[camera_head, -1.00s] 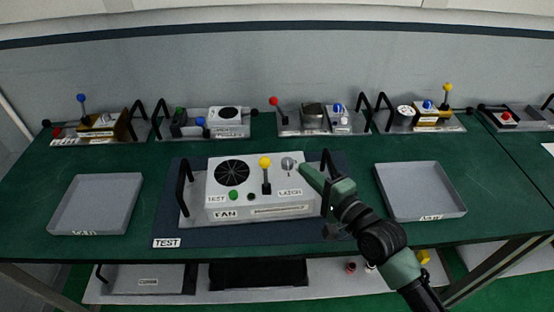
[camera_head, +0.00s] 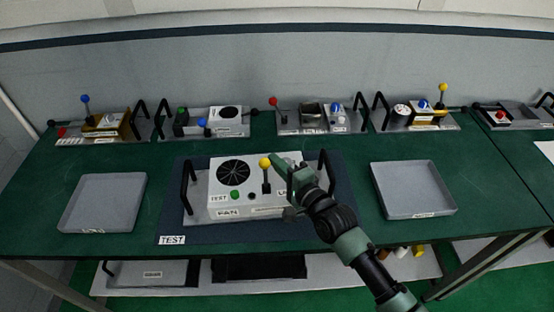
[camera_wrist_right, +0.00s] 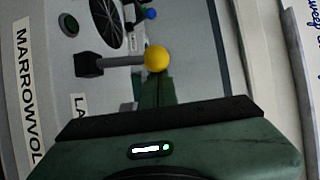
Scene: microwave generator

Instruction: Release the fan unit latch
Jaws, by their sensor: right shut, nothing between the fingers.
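The fan unit (camera_head: 220,210) is a light grey box with a round black fan grille (camera_head: 233,172), a green button (camera_head: 235,194) and black handles at its sides. Its latch lever is a black stem with a yellow ball (camera_head: 265,162); in the right wrist view the ball (camera_wrist_right: 157,58) lies just ahead of the fingertips. My right gripper (camera_head: 275,158) is shut and empty, its tips right beside the ball. I cannot tell whether they touch. The arm hides the unit's right part and most of the latch label. My left gripper is not in view.
The unit sits on a dark mat labelled TEST (camera_head: 200,238). Empty grey trays stand to the left (camera_head: 76,222) and right (camera_head: 382,190). Several other units line the back of the green table (camera_head: 400,226). Bare table lies between mat and trays.

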